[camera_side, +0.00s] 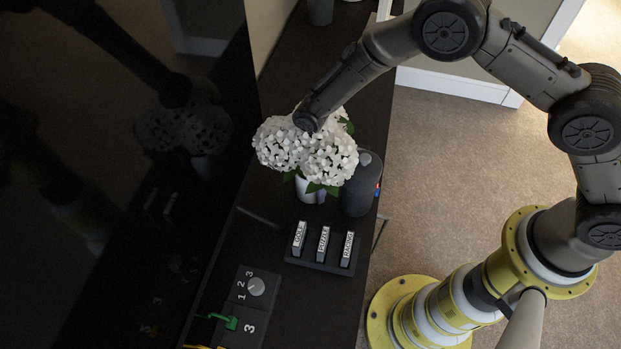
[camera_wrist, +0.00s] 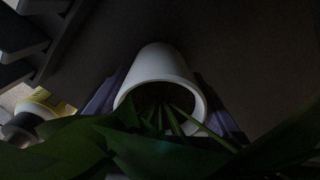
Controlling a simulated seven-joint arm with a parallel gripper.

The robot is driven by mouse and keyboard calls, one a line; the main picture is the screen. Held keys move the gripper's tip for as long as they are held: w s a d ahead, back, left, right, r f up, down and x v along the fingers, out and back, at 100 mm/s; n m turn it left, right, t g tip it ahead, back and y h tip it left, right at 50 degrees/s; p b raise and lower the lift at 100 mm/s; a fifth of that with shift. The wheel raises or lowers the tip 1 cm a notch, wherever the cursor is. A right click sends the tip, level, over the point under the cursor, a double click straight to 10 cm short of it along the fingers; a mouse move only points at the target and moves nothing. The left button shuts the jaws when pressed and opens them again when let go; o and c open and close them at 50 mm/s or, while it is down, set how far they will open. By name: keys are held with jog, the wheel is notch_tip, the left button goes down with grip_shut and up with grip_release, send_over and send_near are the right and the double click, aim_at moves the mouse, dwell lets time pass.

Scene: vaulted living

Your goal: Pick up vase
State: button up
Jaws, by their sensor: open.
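The white vase (camera_side: 307,191) stands on the dark shelf (camera_side: 222,290) with white flowers (camera_side: 306,152) above it. In the wrist view the vase (camera_wrist: 157,66) shows its round open mouth with green stems inside and large leaves in front. My gripper (camera_wrist: 162,97) is open, with one dark finger on each side of the vase. I cannot tell whether either finger touches it. In the side view my arm's end reaches into the flowers, and the fingers are hidden there.
A dark canister (camera_side: 361,186) stands close to the right of the vase. A rack of labelled blocks (camera_side: 322,250) and a dial panel (camera_side: 250,300) lie nearer the front. A dark glossy screen (camera_side: 110,180) rises on the left. My yellow base appears at right.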

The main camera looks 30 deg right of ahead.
grip_shut()
jog(key=shift+r, duration=0.1)
dwell(0.3)
